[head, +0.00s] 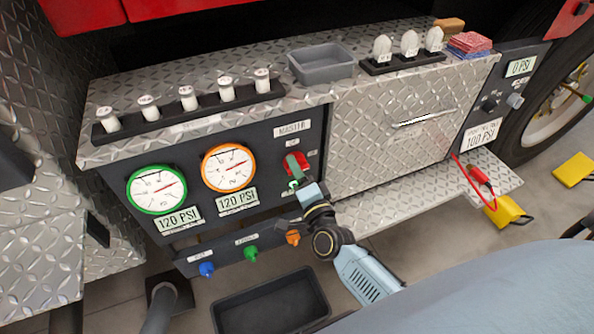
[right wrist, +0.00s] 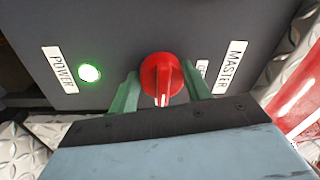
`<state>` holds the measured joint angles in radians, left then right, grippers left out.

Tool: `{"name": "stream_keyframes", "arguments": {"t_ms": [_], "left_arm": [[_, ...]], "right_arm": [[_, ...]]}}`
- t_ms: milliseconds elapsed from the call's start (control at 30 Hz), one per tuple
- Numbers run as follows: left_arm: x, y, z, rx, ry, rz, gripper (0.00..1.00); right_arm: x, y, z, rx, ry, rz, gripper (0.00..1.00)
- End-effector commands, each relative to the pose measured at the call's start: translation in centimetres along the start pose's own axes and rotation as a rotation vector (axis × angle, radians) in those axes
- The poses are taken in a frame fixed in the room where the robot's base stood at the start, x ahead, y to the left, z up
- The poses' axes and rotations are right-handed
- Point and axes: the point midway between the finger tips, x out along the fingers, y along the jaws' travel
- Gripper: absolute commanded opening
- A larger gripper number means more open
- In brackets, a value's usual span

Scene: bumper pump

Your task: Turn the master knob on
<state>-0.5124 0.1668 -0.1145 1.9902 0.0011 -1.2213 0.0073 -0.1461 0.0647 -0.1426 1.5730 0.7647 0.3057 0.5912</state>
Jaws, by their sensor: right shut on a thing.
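The red master knob (head: 301,160) is on the dark front panel, right of the two gauges, below the MASTER label (head: 292,129). In the right wrist view, the knob (right wrist: 162,75) sits between the green fingers of my right gripper (right wrist: 160,82), which is shut on it. Its white mark points toward the gripper's palm. The MASTER label (right wrist: 232,67) is right of it; a small label beside it is partly hidden by a finger. A green light (right wrist: 90,73) beside the POWER label glows. My right gripper (head: 296,176) partly covers the knob in the head view. My left gripper is not in view.
Two gauges, green-rimmed (head: 156,190) and orange-rimmed (head: 228,168), both read 120 PSI. Blue (head: 206,269), green (head: 250,253) and orange (head: 293,237) small knobs sit below. A black tray (head: 270,305) lies on the floor. A grey bin (head: 322,64) stands on the top.

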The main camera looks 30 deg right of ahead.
Motion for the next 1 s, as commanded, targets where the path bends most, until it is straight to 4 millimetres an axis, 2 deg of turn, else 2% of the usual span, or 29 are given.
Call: {"name": "stream_keyframes", "arguments": {"t_ms": [500,533,667,1000], "left_arm": [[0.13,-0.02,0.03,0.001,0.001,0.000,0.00],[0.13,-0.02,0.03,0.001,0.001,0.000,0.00],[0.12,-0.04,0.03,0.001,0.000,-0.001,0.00],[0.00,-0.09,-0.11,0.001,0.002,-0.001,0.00]], "right_arm": [[0.06,-0.08,-0.06,0.023,0.003,-0.001,0.25],[0.06,-0.08,-0.06,0.023,0.003,-0.001,0.51],[0.05,-0.07,-0.05,0.022,0.003,-0.001,0.68],[-0.22,-0.03,-0.01,0.020,0.002,0.001,0.70]]}}
